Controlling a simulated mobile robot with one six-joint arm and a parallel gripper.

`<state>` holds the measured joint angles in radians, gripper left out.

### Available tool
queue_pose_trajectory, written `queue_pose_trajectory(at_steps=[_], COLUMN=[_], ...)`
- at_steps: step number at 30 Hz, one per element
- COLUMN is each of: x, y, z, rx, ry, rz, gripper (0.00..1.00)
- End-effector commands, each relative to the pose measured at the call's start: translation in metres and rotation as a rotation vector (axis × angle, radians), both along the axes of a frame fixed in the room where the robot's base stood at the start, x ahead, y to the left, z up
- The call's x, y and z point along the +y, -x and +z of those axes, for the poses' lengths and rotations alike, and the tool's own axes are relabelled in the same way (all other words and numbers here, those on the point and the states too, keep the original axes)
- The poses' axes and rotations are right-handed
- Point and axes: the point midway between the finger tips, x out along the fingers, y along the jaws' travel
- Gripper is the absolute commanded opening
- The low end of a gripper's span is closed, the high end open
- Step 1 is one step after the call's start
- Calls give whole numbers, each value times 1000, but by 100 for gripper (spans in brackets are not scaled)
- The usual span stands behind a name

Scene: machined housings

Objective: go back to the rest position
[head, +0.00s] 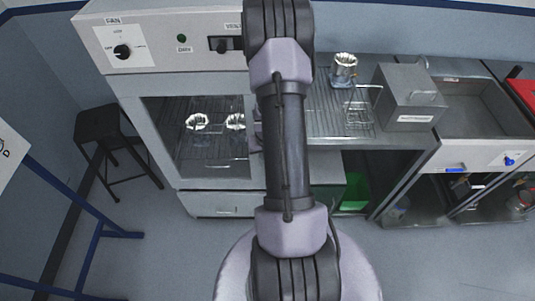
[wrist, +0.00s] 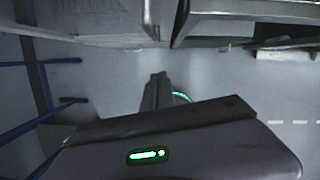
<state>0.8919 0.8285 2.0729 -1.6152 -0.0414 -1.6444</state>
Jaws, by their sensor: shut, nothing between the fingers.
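My gripper (wrist: 157,78) shows in the wrist view as dark fingers closed together, with nothing between them. They stand out over bare grey floor, below the front edge of a bench. In the head view my arm runs up the middle of the picture. My gripper cannot be made out there, as the arm covers that part of the view.
A cabinet (head: 187,210) with an open chamber holds two machined housings (head: 197,123) (head: 235,122). Another housing (head: 344,68) stands on the ribbed worktop, left of a grey box (head: 408,97). A black stool (head: 100,122) and blue frame (head: 80,215) stand left. The front floor is clear.

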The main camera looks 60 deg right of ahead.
Motion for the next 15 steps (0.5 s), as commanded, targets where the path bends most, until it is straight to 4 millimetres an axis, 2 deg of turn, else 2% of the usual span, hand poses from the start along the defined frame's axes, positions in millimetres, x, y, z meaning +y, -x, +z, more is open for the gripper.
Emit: queue_pose_trajectory(at_steps=[1,3,9,11,14,15], x=[2,4,6,4,4,12], y=[2,4,6,0,-29,-43], z=[15,23,26,30,60,81], rx=[0,1,1,-11,-110,-190], ry=[0,-1,-2,12,75,91], rz=[0,0,-2,-41,-314,-503], gripper=[0,0,0,0,0,0])
